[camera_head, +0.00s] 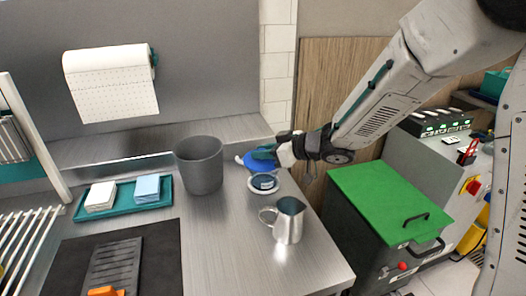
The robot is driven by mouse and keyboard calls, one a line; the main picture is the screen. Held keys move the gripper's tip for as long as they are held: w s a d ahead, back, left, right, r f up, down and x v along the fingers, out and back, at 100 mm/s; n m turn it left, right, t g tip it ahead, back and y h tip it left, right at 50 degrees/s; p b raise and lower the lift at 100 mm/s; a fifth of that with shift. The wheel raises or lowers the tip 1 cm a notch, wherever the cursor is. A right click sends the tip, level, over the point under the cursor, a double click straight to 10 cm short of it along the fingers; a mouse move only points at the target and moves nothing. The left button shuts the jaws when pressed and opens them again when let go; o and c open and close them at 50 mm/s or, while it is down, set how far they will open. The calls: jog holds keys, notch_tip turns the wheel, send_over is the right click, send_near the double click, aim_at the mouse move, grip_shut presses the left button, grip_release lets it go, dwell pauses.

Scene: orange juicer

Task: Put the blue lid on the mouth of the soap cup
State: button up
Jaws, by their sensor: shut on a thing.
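The blue lid (257,164) is at the end of my gripper (266,154), near the back right of the steel counter. My gripper is shut on the lid and reaches in from the right. The soap cup (263,184), small and pale with a dark blue marking, stands on the counter just in front of and below the lid. The lid looks apart from the cup and a little behind it; the exact gap cannot be told. My gripper and the lid hide part of what lies behind them.
A dark grey bin (200,168) stands left of the cup. A metal pitcher (288,220) stands in front of it, near the counter's right edge. A teal tray (123,199) with sponges lies to the left. A green-topped cabinet (385,198) stands to the right.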

jog(key=shift+f, duration=0.45)
jog(key=o, duration=0.9)
jog(key=shift+o, duration=0.2)
jog(key=shift+r, duration=0.15)
jog(key=shift+r, duration=0.4)
jog(key=v, duration=1.2)
